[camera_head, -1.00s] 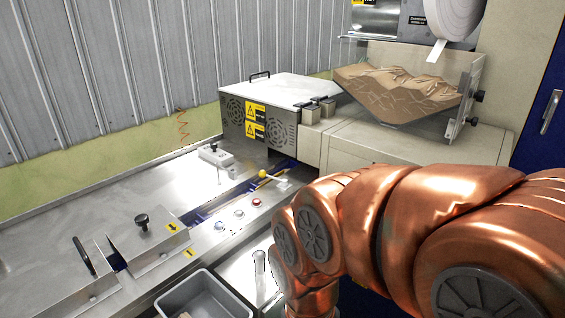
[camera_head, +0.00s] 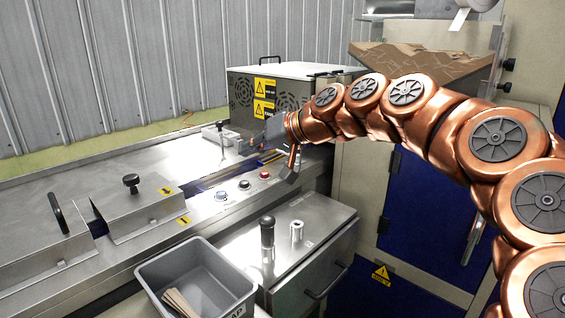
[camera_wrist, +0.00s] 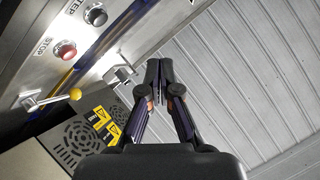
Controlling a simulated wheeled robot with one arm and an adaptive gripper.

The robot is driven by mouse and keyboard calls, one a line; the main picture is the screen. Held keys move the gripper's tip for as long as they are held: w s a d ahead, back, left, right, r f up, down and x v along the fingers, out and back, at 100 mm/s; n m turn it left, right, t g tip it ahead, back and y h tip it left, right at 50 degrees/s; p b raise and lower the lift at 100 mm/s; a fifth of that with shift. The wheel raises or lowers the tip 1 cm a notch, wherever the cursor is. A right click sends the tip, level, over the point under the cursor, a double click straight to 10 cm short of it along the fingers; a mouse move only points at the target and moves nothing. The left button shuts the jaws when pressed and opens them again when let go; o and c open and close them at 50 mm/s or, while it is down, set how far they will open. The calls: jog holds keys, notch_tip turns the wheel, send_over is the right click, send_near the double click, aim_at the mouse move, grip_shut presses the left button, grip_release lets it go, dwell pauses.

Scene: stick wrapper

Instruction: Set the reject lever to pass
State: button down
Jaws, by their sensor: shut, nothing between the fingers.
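The lever with a yellow ball knob (camera_wrist: 75,94) shows at the left of the wrist view, its thin metal arm running left from the knob to a metal mount. Any pass or reject marking is not readable. My gripper (camera_wrist: 159,66) is shut and empty, with its fingers to the right of the knob and apart from it in the picture. In the head view my gripper (camera_head: 273,131) is over the line, in front of the vented box, and the lever is hidden behind it.
Several push buttons, including a red one (camera_head: 265,175), line the panel edge. The vented box (camera_head: 257,92) stands behind my gripper. A metal bracket (camera_wrist: 120,75) is near my fingers. A grey bin (camera_head: 157,268) and a cabinet with an upright black handle (camera_head: 267,232) are in front.

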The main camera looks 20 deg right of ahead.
jog(key=w+d+f+m+t+h+b, duration=0.1)
jog(key=w+d+m+t+b, duration=0.25)
jog(key=d, duration=0.75)
jog(key=w+d+f+m+t+h+b, duration=0.2)
jog(key=w+d, duration=0.2)
jog(key=d, duration=0.6)
jog(key=shift+n, duration=0.25)
jog(key=x, duration=0.9)
jog(key=shift+w+a+r+b, duration=0.25)
jog(key=shift+b, duration=0.1)
jog(key=shift+s+a+f+b, duration=0.1)
jog(key=shift+a+f+b, duration=0.35)
jog(key=shift+a+f, duration=1)
jog(key=shift+a+n+y+b, duration=0.1)
jog(key=shift+n+y+b, duration=0.25)
jog(key=shift+y, duration=0.35)
